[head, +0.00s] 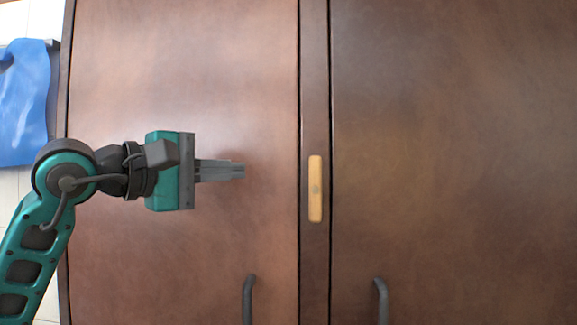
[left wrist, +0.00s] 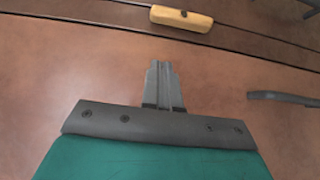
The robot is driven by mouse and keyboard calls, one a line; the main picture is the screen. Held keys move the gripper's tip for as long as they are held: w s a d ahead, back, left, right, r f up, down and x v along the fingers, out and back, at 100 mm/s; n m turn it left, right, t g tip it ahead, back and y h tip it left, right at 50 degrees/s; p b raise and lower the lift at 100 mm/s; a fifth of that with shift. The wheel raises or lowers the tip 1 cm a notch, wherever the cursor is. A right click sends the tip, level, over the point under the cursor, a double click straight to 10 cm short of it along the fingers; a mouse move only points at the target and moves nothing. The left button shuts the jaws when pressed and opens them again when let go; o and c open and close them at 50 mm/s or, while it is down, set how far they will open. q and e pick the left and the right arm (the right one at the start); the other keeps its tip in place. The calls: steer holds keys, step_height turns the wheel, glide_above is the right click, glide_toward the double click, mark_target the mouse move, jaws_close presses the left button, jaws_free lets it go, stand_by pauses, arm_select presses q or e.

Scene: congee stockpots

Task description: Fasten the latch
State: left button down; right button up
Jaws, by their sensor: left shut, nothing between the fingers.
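The latch (head: 315,189) is a small light-wood bar with a pivot at its middle. It stands upright on the narrow brown strip between two dark wooden doors, lying along the strip and not across either door. It also shows in the left wrist view (left wrist: 181,18), near the top. My left gripper (head: 238,170) is shut and empty in front of the left door (head: 190,70), to the left of the latch and apart from it. Its closed fingers (left wrist: 163,72) point towards the latch in the left wrist view. My right gripper is not in view.
A dark curved handle (head: 248,300) is on the left door and another (head: 381,300) on the right door (head: 450,120), both low in the view. A blue cloth-like item (head: 25,100) hangs on the white tiled wall at the far left. The space around the latch is clear.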

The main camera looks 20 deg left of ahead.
mark_target(315, 189)
arm_select(q)
steer(key=p+x, duration=0.1)
steer(key=x, duration=0.5)
steer(key=shift+r, duration=0.1)
steer(key=d, duration=0.1)
steer(key=w+d, duration=0.1)
steer(key=d, duration=0.1)
steer(key=shift+w+d+p, duration=0.15)
steer(key=shift+w+p, duration=0.05)
steer(key=shift+p, duration=0.1)
steer(key=shift+w+d, duration=0.1)
steer(key=shift+d, duration=0.35)
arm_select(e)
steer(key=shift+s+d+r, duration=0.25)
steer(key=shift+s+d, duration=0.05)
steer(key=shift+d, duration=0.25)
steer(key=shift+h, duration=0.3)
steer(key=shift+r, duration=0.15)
arm_select(q)
steer(key=shift+p, duration=0.35)
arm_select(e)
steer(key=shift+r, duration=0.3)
